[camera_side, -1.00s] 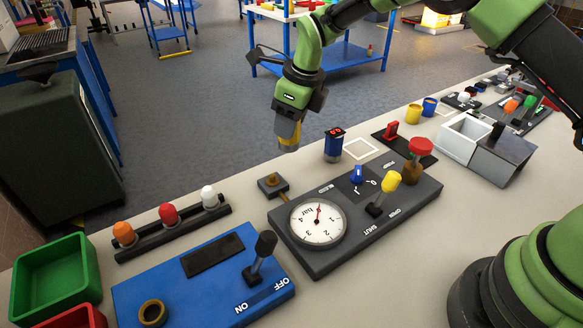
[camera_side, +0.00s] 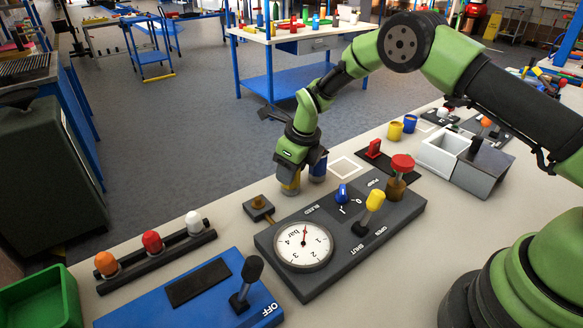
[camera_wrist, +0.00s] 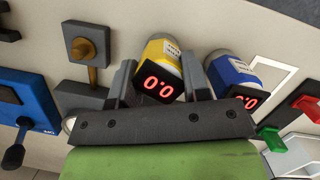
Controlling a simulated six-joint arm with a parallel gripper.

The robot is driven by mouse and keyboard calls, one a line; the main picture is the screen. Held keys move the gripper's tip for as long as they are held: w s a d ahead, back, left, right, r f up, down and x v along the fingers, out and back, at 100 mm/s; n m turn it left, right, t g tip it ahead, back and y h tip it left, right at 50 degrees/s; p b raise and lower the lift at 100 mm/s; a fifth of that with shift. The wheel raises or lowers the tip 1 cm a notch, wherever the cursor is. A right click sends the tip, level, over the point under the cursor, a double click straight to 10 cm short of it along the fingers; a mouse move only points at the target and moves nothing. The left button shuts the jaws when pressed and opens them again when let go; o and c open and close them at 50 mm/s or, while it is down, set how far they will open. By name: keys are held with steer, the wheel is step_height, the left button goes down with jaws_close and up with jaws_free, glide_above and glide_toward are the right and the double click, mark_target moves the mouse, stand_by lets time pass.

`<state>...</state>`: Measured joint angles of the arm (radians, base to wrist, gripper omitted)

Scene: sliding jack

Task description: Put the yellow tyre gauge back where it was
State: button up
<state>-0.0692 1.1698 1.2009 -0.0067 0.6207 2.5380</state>
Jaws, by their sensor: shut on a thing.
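My gripper (camera_wrist: 161,82) is shut on the yellow tyre gauge (camera_wrist: 157,53), whose dark display reads 0.0 in red. In the side view the yellow gauge (camera_side: 291,187) is upright and low at the bench, under my gripper (camera_side: 295,172). I cannot tell whether its base touches the bench. A blue gauge (camera_wrist: 232,72) stands close to its right. In the side view my gripper partly hides that blue gauge (camera_side: 318,168).
A white square outline (camera_side: 335,161) lies on the bench, right of the blue gauge. A brown knob on a dark block (camera_side: 259,207) is left of my gripper. The dark panel with a bar dial (camera_side: 303,246) and levers is in front. A red-handled part (camera_side: 374,148) stands farther right.

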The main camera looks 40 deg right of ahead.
steer(key=o, duration=1.1)
steer(key=shift+f, duration=0.1)
